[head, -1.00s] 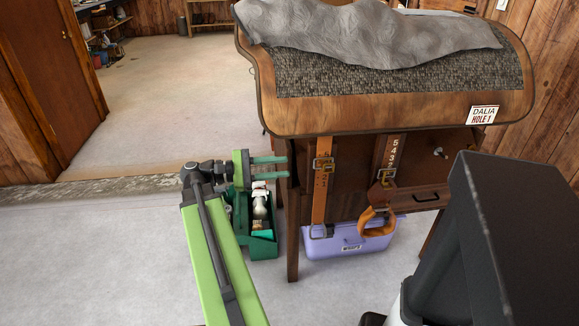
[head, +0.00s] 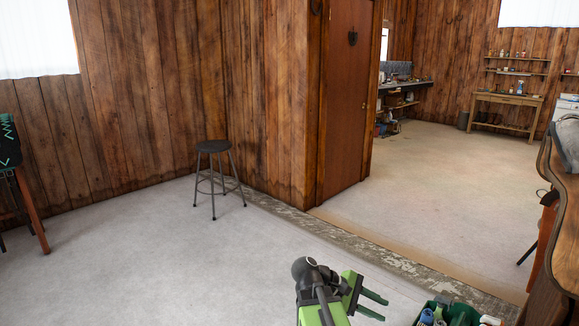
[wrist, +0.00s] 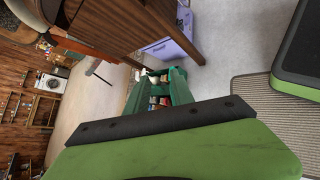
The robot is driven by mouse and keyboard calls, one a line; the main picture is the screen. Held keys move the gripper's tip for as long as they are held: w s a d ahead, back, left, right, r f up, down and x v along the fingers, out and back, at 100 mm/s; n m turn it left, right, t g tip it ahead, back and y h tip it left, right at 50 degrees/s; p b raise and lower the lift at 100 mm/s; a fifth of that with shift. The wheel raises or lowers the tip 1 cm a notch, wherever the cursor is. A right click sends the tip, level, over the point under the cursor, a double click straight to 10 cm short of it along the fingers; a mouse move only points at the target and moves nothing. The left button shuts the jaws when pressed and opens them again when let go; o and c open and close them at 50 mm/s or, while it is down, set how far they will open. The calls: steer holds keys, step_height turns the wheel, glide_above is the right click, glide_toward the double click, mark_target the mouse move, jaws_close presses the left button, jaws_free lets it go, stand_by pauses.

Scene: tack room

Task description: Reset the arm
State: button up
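My gripper (head: 372,305) is at the bottom of the head view, on the end of my green arm. Its two green fingers stand apart with nothing between them, pointing right. A green tote (head: 452,310) with bottles and other items lies just to the right of the fingertips, partly cut off by the frame edge. The wrist view also shows the tote (wrist: 178,88) beyond the gripper. My gripper appears apart from everything around it.
A wooden saddle stand (head: 558,240) is at the right edge. A lilac box (wrist: 172,47) shows under it in the wrist view. A dark stool (head: 213,148) stands by the wall. The floor in the middle left is clear.

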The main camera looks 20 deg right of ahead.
steer(key=w+a+f+m+t+y, duration=0.2)
steer(key=w+a+f+y, duration=0.15)
steer(key=a, duration=0.65)
steer(key=w+a+f+m+t+y, duration=0.15)
steer(key=a+f+y, duration=0.25)
steer(key=a, duration=0.6)
steer(key=w+a+f+m+t+y, duration=0.2)
steer(key=w+a+f+y, duration=0.15)
steer(key=a, duration=0.65)
step_height(320, 180, up, 25)
steer(key=p, duration=2.5)
steer(key=shift+f, duration=0.1)
